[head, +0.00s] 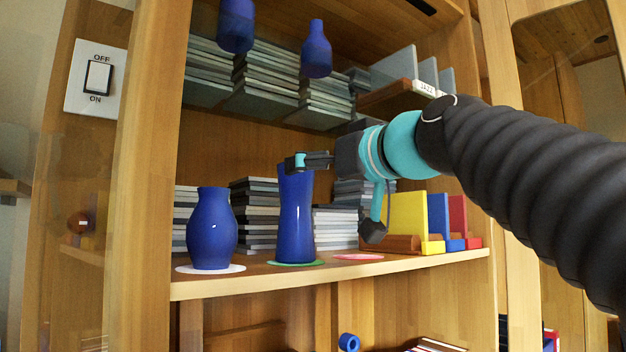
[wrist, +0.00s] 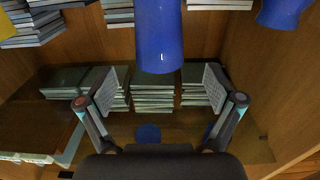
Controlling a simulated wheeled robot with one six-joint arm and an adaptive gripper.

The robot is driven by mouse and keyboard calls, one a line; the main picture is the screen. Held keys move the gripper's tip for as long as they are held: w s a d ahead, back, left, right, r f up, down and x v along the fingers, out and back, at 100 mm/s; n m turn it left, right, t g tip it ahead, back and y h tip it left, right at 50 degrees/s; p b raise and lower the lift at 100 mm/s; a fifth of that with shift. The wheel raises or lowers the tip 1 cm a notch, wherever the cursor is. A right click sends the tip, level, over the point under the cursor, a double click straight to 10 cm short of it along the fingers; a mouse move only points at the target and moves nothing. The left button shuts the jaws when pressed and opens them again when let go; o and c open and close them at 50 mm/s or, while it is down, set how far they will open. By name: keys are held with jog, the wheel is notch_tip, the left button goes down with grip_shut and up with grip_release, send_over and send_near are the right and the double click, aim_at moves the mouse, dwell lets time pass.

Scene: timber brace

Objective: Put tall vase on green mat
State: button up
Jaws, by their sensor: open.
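The tall blue vase (head: 296,225) stands upright on the green mat (head: 318,263) on the middle shelf in the head view. The mat shows only as a thin rim around the vase's base. My gripper (head: 297,160) is at the height of the vase's top, and a finger overlaps the rim in this view. In the wrist view a blue vase, seemingly the tall one (wrist: 158,38), reaches down from the top edge, in line with the gap between the fingers. My gripper (wrist: 157,88) is open there, with nothing clamped. I cannot tell whether a finger touches the vase.
A rounder blue vase (head: 211,230) stands on a white mat (head: 235,269) to the left. A pink mat (head: 358,256) to the right is bare. Book stacks (head: 258,215) stand behind, and coloured books (head: 408,215) stand at right. Two blue bottles (head: 316,50) are above.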

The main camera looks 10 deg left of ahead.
jog(key=b+v, duration=0.1)
jog(key=v, duration=0.5)
jog(key=shift+s+d, duration=0.25)
jog(key=shift+f, duration=0.1)
jog(key=d+f+m+g+h, duration=0.1)
jog(key=d+f+m+h, duration=0.3)
jog(key=f, duration=0.8)
jog(key=d+f+m+h, duration=0.1)
jog(key=d+f+h, duration=0.3)
jog(key=f, duration=0.9)
jog(key=s+d+f+m+g+h, duration=0.1)
jog(key=s+d+f, duration=0.3)
jog(key=f, duration=0.6)
jog(key=s+d+f+m+g+h, duration=0.2)
jog(key=s+d+f, duration=0.3)
jog(key=f, duration=0.5)
jog(key=s+d+f+m+g+h, duration=0.1)
jog(key=s+d+f, duration=0.3)
jog(key=f, duration=0.7)
jog(key=shift+s+d+m+g+h, duration=0.2)
jog(key=shift+d+m+g+h, duration=0.2)
jog(key=shift+d+g+h, duration=0.3)
